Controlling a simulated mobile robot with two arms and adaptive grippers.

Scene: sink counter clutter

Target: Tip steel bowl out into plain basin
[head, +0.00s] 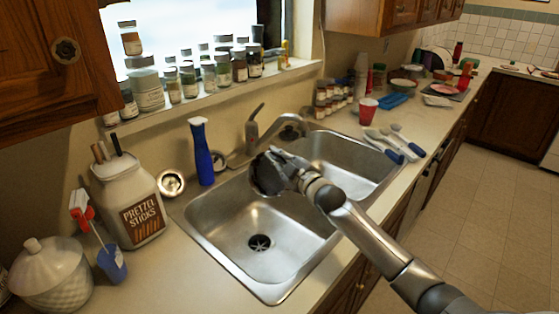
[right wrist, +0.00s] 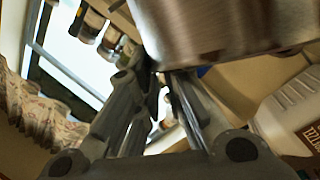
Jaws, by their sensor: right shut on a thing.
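My right gripper (head: 272,172) is over the sink, above the divider and the back right part of the near left basin (head: 225,215). In the right wrist view my right gripper (right wrist: 160,80) has its fingers closed at the steel bowl (right wrist: 215,25), a brushed metal wall across the top. The bowl's inside and contents are hidden there. In the head view I cannot make out the bowl apart from the dark gripper. The near basin is bare steel with a dark drain. The far right basin (head: 340,160) looks empty. My left gripper is out of view.
Brushes (head: 385,145) and a red cup (head: 367,111) are on the counter at right.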

